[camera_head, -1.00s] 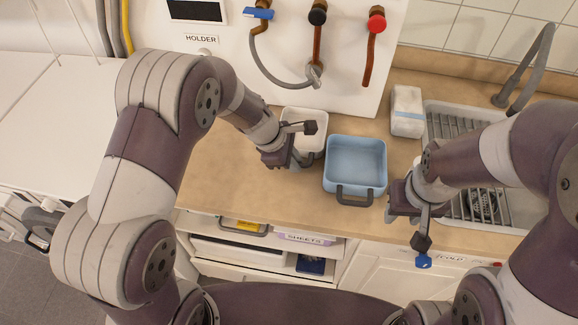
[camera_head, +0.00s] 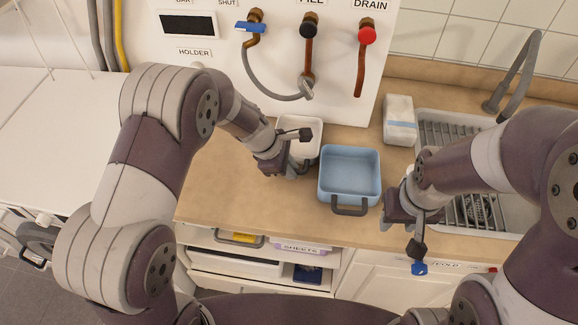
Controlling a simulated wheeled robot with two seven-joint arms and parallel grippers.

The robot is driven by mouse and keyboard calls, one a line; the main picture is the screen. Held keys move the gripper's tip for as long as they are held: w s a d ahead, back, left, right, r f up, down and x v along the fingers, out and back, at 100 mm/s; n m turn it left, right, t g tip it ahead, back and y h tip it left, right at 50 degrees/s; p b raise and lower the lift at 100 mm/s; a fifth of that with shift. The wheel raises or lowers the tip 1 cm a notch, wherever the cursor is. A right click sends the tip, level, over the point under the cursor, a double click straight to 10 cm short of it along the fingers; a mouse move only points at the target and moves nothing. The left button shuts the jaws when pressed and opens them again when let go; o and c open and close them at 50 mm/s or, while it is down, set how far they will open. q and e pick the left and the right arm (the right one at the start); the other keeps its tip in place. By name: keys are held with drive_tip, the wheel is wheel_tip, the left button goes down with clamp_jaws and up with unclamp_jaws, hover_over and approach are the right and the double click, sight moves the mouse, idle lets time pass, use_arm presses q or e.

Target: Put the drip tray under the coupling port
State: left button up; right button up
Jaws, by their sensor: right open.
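A blue square tub with a dark front handle (camera_head: 349,190) stands on the counter. A smaller white tub (camera_head: 308,126) stands behind it to the left; I cannot tell which is the drip tray. My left gripper (camera_head: 284,166) is at the white tub's front left side, its fingers largely hidden, so I cannot see whether it grips the tub. My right gripper (camera_head: 397,216) is open and empty, right of the blue tub near the counter's front edge. A wall panel (camera_head: 215,72) has valves and pipes labelled FILL and DRAIN; the coupling port is not clearly identifiable.
A grey hose (camera_head: 262,88) loops on the panel. A pale block (camera_head: 399,120) stands beside the sink (camera_head: 445,108), which has a grey faucet (camera_head: 517,75). Open shelves (camera_head: 240,268) lie below the counter. The counter left of the blue tub's front is clear.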

use_arm(q)
drive_tip(key=o, duration=0.5)
drive_tip(key=v, duration=1.3)
drive_tip(key=s+a+f+m+y, duration=0.1)
drive_tip(key=s+a+m, duration=0.2)
drive_tip(key=s+m, duration=0.2)
drive_tip(key=s+a+f+m+y, duration=0.1)
drive_tip(key=s+a+m+y, duration=0.1)
drive_tip(key=m, duration=0.4)
drive_tip(key=s+a+f+m+y, duration=0.1)
drive_tip(key=s+a+m, duration=0.3)
drive_tip(key=s+m, duration=0.2)
drive_tip(key=shift+s+f+y, duration=0.15)
drive_tip(key=shift+s+y, duration=0.15)
drive_tip(key=shift+s, duration=0.55)
